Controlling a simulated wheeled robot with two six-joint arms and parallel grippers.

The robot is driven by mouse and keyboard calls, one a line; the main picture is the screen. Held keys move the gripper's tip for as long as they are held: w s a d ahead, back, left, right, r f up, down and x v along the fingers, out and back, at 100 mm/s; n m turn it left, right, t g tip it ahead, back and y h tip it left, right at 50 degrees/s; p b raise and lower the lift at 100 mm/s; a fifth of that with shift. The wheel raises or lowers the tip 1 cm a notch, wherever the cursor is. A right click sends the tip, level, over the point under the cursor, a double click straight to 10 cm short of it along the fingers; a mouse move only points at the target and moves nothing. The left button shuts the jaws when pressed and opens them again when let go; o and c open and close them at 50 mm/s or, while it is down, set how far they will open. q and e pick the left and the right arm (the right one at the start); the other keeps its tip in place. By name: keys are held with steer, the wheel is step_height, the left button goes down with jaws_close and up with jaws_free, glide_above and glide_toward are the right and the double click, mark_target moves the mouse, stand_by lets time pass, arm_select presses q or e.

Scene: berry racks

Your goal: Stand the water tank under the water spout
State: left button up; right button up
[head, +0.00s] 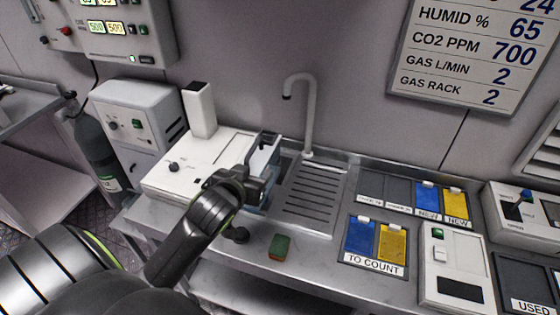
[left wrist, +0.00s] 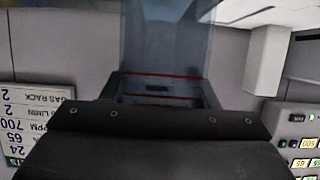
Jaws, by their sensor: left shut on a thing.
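The water tank (head: 264,157) is a clear bluish box with a dark upper edge, between the white machine and the drain grate. My left gripper (head: 262,186) is shut on its near side. In the left wrist view the tank (left wrist: 165,40) rises past the gripper (left wrist: 160,95), with red lines near the jaws. The water spout (head: 304,95) is a grey gooseneck at the back of the grate (head: 312,195). The tank is left of the spout, not beneath its outlet. Whether its base touches the counter is hidden. My right gripper is not in view.
The white machine (head: 190,165) stands close on the tank's left. The ribbed grate is bare to its right. A green and brown sponge (head: 280,246) lies at the counter's front. The TO COUNT tray (head: 375,265) with blue and yellow pieces is at the right.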

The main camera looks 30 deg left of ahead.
mark_target(275, 135)
arm_select(q)
steer(key=w+a+p, duration=0.2)
steer(key=w+a, duration=0.2)
steer(key=w, duration=1.1)
step_height(275, 135, down, 7)
steer(key=p, duration=0.1)
steer(key=shift+d, duration=0.25)
steer(key=shift+w, duration=0.1)
steer(key=shift+f, duration=0.15)
steer(key=o, duration=1.1)
steer(key=shift+o, duration=0.3)
steer(key=v, duration=1.2)
